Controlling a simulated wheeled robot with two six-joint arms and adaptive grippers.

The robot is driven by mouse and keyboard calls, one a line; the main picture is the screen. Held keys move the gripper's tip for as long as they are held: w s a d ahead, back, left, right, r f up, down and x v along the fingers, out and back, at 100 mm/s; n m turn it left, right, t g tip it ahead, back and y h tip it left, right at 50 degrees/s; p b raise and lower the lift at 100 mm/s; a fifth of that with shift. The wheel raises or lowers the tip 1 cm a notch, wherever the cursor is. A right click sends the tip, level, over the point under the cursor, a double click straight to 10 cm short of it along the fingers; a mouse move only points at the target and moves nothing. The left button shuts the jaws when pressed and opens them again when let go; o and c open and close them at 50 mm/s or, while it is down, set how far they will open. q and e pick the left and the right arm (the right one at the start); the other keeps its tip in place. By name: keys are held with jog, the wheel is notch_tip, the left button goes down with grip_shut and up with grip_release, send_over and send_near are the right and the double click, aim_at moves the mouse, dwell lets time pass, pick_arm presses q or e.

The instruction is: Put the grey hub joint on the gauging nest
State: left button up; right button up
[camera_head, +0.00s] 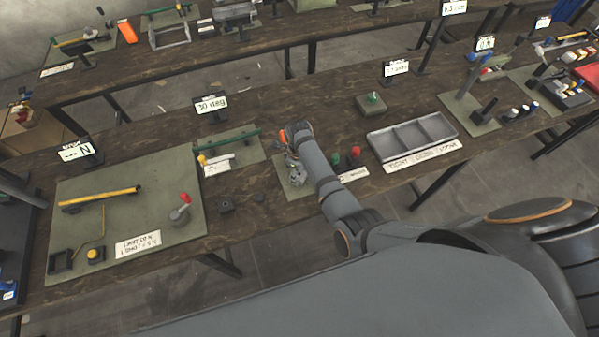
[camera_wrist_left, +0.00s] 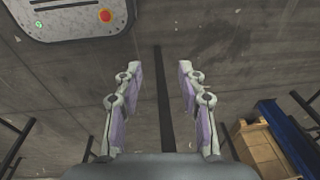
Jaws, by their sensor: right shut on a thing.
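My right gripper (camera_head: 296,174) is at the end of the arm that reaches over the middle of the front table. It is small and partly hidden by its own wrist, low over a green mat (camera_head: 285,192). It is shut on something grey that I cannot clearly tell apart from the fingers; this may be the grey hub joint. I cannot make out the gauging nest for sure. A small dark block (camera_head: 226,204) sits on bare wood to the left of the gripper. My left gripper (camera_wrist_left: 157,76) is open and empty in the left wrist view, above the floor.
A red knob (camera_head: 354,152) and a green knob (camera_head: 335,159) stand just right of my right wrist. A grey compartment tray (camera_head: 412,136) lies farther right. A large green mat (camera_head: 130,205) with a yellow-handled tool (camera_head: 98,199) covers the left. A wooden crate (camera_wrist_left: 258,150) stands on the floor.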

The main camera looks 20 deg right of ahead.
jog(key=shift+s+a+r, duration=0.1)
jog(key=shift+s+a, duration=0.05)
jog(key=o, duration=1)
jog(key=shift+a, duration=0.25)
jog(key=shift+o, duration=1.2)
jog(key=shift+d+f, duration=0.1)
jog(key=shift+f, duration=0.1)
jog(key=shift+r, duration=0.25)
notch_tip(320, 180, up, 4)
jog(key=p, duration=0.3)
jog(key=shift+r+p, duration=0.2)
jog(key=shift+p, duration=0.15)
pick_arm(q)
jog(key=r, duration=0.1)
jog(key=s+a+r, duration=0.1)
jog(key=shift+s+a+r+b, duration=0.2)
jog(key=shift+s+r+b, duration=0.1)
jog(key=shift+r+b, duration=0.1)
pick_arm(e)
notch_tip(320, 180, up, 8)
jog(key=shift+f, duration=0.15)
